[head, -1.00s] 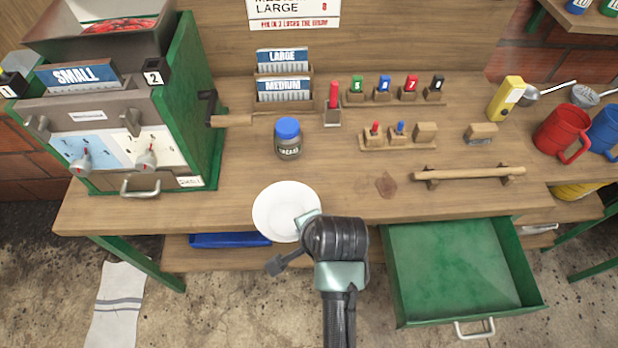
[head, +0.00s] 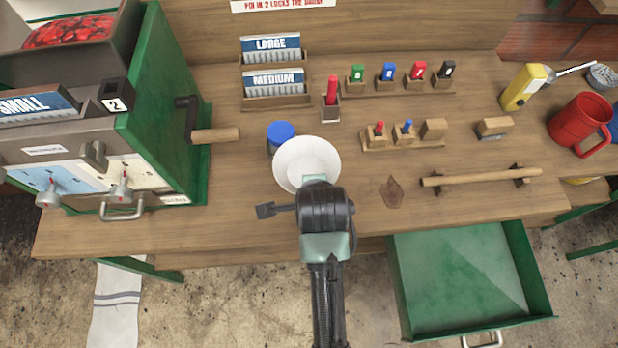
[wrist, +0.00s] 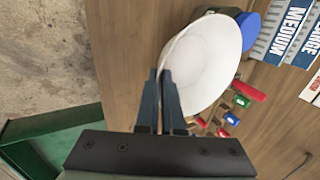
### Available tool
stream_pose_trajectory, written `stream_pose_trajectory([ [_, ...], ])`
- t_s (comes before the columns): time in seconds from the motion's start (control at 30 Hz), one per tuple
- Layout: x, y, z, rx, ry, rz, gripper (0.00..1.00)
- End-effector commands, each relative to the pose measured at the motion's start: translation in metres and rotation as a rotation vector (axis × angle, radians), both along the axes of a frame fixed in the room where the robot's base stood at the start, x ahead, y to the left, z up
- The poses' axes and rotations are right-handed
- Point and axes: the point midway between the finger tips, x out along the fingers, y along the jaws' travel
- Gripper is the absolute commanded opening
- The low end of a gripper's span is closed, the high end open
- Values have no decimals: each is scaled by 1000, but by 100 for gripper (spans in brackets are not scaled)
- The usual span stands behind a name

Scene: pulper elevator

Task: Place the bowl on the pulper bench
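The white bowl (head: 306,163) is over the wooden pulper bench (head: 250,218), in front of the blue-lidded jar (head: 281,135), which it partly hides. In the wrist view the bowl (wrist: 205,62) has its rim between the two fingers of my gripper (wrist: 163,88). My gripper (head: 314,180) is shut on that near rim. In the head view my wrist hides the fingers' lower part. I cannot tell whether the bowl touches the bench or hangs just above it.
The green pulper (head: 165,110) with its crank handle stands at the left. Card holders, coloured pegs (head: 388,73) and small wood blocks line the back. A wooden bar (head: 480,177) and red mug (head: 580,124) are to the right. The green drawer (head: 465,275) hangs open in front. The bench's front left is clear.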

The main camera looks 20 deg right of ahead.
Motion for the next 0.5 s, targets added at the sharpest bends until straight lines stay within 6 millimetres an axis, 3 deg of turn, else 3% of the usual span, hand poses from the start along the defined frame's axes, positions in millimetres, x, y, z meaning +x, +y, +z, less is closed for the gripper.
stream_pose_trajectory([
  [0.1, -1, 0, -22, 1, 4, 0, 0],
  [0.5, -1, 0, -71, 0, 1, 1, 0],
])
